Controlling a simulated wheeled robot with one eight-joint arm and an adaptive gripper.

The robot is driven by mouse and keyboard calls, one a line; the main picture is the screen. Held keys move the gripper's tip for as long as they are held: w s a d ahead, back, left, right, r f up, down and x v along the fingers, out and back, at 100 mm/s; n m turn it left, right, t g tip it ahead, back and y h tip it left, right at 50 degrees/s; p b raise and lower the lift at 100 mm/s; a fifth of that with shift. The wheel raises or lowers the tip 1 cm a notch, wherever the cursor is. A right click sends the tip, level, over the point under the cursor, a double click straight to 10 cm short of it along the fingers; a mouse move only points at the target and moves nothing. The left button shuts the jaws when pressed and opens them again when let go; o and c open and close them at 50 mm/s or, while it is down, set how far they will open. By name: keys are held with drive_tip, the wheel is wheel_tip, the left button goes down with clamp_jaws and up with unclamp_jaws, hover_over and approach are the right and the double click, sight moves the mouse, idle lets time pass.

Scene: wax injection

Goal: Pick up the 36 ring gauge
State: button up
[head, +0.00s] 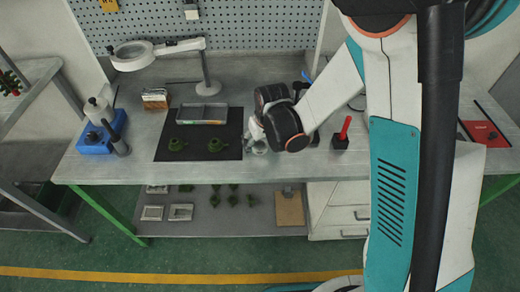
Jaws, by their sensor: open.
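My gripper (256,146) is open, low over the grey workbench (300,166), just right of the black mat (200,155). It is small in the view, and my wrist covers the bench behind it. I cannot make out a ring gauge marked 36. No marking can be read at this size. Whether something lies between or under the fingers cannot be told.
Two green pieces (216,145) and a grey tray (202,112) rest on the mat. A magnifier lamp (207,86) stands behind. A blue holder (98,135) is at left. A red-handled tool (344,128) stands right of my wrist. A red case (484,134) lies far right.

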drive_tip(key=shift+w+f, duration=0.1)
drive_tip(key=shift+f, duration=0.25)
drive_tip(key=shift+r, duration=0.1)
drive_tip(key=c, duration=1.3)
drive_tip(key=shift+r, duration=0.1)
